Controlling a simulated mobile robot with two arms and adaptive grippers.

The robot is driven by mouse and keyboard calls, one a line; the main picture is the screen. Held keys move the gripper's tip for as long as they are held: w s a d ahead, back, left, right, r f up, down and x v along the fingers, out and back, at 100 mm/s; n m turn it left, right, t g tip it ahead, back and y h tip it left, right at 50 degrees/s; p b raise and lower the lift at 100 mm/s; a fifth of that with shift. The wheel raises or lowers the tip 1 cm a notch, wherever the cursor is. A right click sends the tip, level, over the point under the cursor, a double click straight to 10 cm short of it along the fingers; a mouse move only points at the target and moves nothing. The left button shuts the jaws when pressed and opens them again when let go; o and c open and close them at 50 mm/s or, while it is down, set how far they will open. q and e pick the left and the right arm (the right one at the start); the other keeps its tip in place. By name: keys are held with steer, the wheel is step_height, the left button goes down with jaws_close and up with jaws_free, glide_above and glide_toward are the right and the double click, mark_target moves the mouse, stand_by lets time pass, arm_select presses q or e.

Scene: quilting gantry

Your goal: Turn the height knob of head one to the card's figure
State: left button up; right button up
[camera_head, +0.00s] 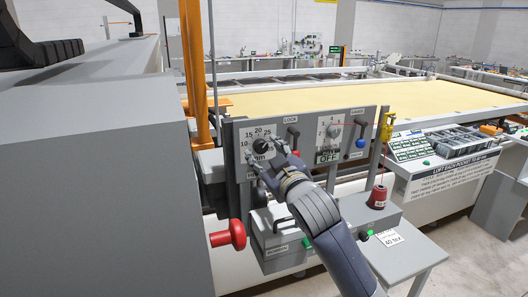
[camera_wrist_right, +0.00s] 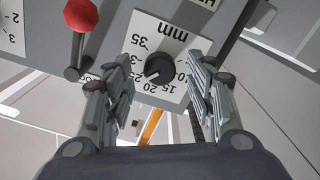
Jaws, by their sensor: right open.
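The height knob (camera_head: 261,146) is a small black dial on a white scale plate marked in mm, on the grey panel of the head. In the right wrist view the knob (camera_wrist_right: 159,70) sits between my fingers, with gaps on both sides. Its pale mark seems to point to the 20 to 25 side; I cannot read it exactly. My right gripper (camera_head: 264,164) is open in front of the plate, its fingertips (camera_wrist_right: 160,85) either side of the knob. My left gripper is not in view.
A red-balled lever (camera_wrist_right: 80,18) is close beside the scale plate. A second dial (camera_head: 333,131), a blue knob (camera_head: 360,143) and a red thread cone (camera_head: 378,196) are to the right. A red handle (camera_head: 228,235) sticks out below left.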

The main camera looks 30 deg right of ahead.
steer(key=v, duration=0.6)
steer(key=shift+f, duration=0.1)
stand_by(0.5)
